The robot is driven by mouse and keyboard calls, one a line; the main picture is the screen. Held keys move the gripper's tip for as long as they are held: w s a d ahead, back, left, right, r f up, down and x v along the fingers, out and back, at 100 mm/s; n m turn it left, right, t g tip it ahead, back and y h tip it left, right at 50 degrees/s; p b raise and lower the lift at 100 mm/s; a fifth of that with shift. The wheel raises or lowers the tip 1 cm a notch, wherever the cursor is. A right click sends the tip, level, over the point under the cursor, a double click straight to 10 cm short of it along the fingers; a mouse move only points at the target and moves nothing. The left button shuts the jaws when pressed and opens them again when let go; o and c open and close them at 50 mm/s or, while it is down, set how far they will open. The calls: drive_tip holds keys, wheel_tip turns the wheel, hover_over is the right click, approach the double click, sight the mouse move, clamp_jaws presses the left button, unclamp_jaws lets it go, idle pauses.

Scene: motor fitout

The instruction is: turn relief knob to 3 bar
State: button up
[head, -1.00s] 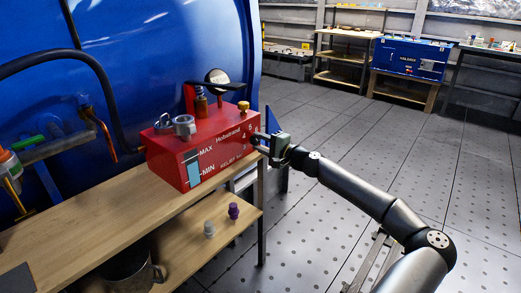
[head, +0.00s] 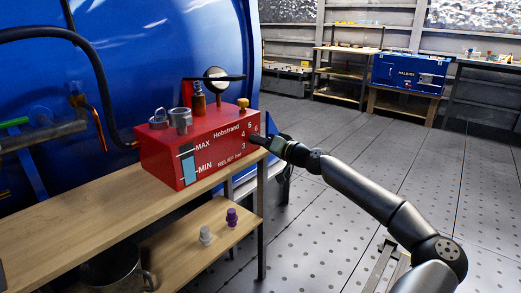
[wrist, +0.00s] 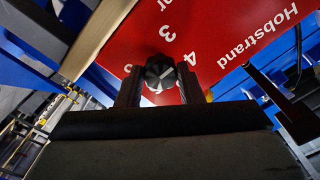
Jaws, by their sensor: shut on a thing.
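The relief knob (wrist: 160,72) is a black round knob with a white line on its face, on a red box (head: 190,150). In the wrist view it lies between the two dark fingers of my gripper (wrist: 159,86), which are shut on it from both sides. Printed numbers surround the knob; a 3 (wrist: 167,33) and a 4 (wrist: 190,58) are readable, others are partly hidden by the fingers. I cannot tell which number the white line marks. In the head view my gripper (head: 259,142) reaches the box's right end, and the knob is hidden there.
The box stands on a wooden bench (head: 110,215) beside a large blue tank (head: 170,50). A brass knob (head: 243,104) and metal fittings (head: 180,120) stand on top. Purple (head: 231,216) and white (head: 205,235) pieces sit on the lower shelf.

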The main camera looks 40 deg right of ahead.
drive_tip(key=shift+d+f+n+b, duration=0.1)
drive_tip(key=shift+n+b, duration=1.95)
drive_tip(key=shift+n, duration=1.05)
drive_tip(key=o, duration=1)
drive_tip(key=shift+c, duration=0.2)
drive_tip(key=p+v, duration=0.4)
drive_tip(key=v, duration=1.3)
drive_tip(key=shift+s, duration=0.25)
drive_tip(key=shift+w+n+p, duration=0.1)
drive_tip(key=shift+n+p, duration=0.2)
